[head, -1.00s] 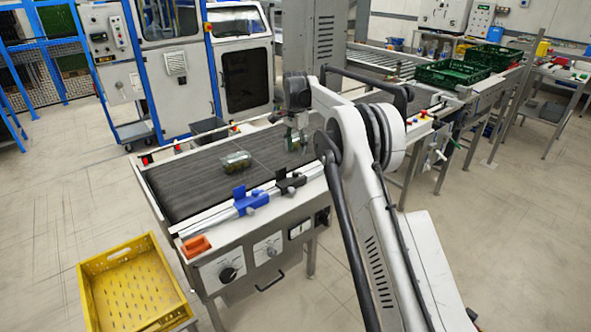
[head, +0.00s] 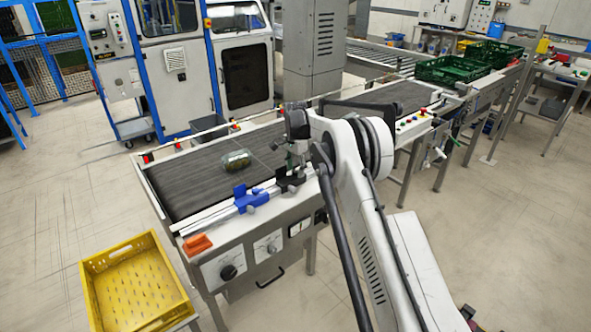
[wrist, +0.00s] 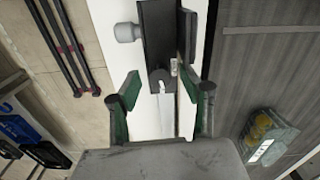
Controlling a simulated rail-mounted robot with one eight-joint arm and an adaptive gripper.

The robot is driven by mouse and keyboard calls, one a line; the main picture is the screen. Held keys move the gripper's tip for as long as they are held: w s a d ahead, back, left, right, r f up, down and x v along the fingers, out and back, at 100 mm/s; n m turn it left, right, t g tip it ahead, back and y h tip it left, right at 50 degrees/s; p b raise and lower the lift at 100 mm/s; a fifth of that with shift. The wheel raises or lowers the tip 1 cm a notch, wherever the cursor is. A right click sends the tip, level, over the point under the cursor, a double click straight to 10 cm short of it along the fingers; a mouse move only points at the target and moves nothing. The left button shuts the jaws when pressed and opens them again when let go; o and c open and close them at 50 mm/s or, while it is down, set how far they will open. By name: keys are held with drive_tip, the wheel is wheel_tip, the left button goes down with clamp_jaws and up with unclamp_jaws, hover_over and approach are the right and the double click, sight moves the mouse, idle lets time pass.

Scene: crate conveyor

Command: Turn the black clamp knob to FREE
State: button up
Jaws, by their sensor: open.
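The black clamp (head: 290,184) sits on the rail along the conveyor's near edge, to the right of the blue clamp (head: 249,200). In the wrist view the black clamp (wrist: 156,40) is a dark block with an upright plate, a pale grey knob (wrist: 127,32) on its left side and a small dark round part (wrist: 160,77) with a light mark at its lower end. I cannot read any label. My gripper (wrist: 166,92) is open and empty over the rail, its green-padded fingers on either side of the round part. In the head view my gripper (head: 297,160) hides part of the clamp.
A clear pack (head: 237,159) lies on the dark belt (head: 185,180); it also shows in the wrist view (wrist: 268,135). An orange block (head: 197,243) sits at the rail's left end. A yellow crate (head: 103,258) stands at front left, green crates (head: 447,70) at back right.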

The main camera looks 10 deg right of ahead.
sight(296, 171)
clamp_jaws()
drive_tip(key=shift+f+m+b, duration=0.15)
drive_tip(key=shift+m+b, duration=0.55)
drive_tip(key=shift+b, duration=0.35)
drive_tip(key=shift+m+b, duration=0.55)
drive_tip(key=shift+m, duration=0.25)
drive_tip(key=shift+r, duration=0.2)
unclamp_jaws()
drive_tip(key=shift+r, duration=0.1)
wheel_tip(296, 171, up, 12)
